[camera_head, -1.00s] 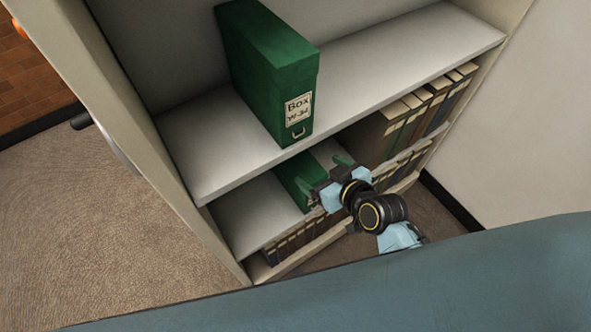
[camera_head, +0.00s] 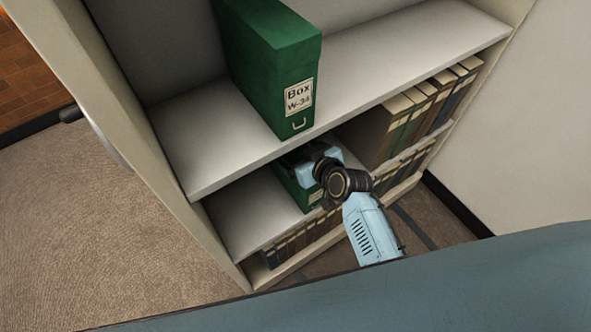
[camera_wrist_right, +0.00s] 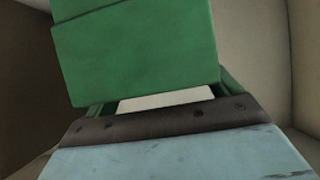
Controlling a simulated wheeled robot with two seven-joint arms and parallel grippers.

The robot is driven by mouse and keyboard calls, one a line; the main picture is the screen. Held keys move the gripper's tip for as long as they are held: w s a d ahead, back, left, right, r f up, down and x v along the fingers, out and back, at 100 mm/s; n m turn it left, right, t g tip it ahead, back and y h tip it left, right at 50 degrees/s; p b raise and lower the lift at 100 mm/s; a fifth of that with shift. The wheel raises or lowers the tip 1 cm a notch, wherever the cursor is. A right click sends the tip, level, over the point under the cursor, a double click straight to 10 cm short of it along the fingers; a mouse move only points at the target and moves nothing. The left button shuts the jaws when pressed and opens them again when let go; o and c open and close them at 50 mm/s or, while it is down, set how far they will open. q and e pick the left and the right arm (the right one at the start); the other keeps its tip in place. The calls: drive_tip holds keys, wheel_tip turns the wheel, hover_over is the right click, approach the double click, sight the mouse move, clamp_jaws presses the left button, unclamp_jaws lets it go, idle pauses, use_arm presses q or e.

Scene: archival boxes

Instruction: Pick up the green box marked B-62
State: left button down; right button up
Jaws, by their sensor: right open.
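A green box (camera_head: 297,188) stands on the lower shelf, mostly hidden by my right gripper and the shelf above. I cannot read its marking. My right gripper (camera_head: 300,163) is at its front, open, with the fingertips hard to see in the head view. In the right wrist view a green box (camera_wrist_right: 135,55) fills the upper middle. I cannot tell whether the fingers touch the box. My left gripper is not in view.
Another green box (camera_head: 272,65), labelled "Box W-34", stands on the upper shelf (camera_head: 390,52) above my right gripper. Several book-like volumes (camera_head: 425,105) stand to the right on the lower shelf. More volumes line the bottom level. The lower shelf (camera_head: 245,215) is bare at the left.

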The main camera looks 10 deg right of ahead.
drive_tip(key=c, duration=1.9)
drive_tip(key=shift+w+r, duration=0.1)
clamp_jaws()
drive_tip(key=shift+r, duration=0.1)
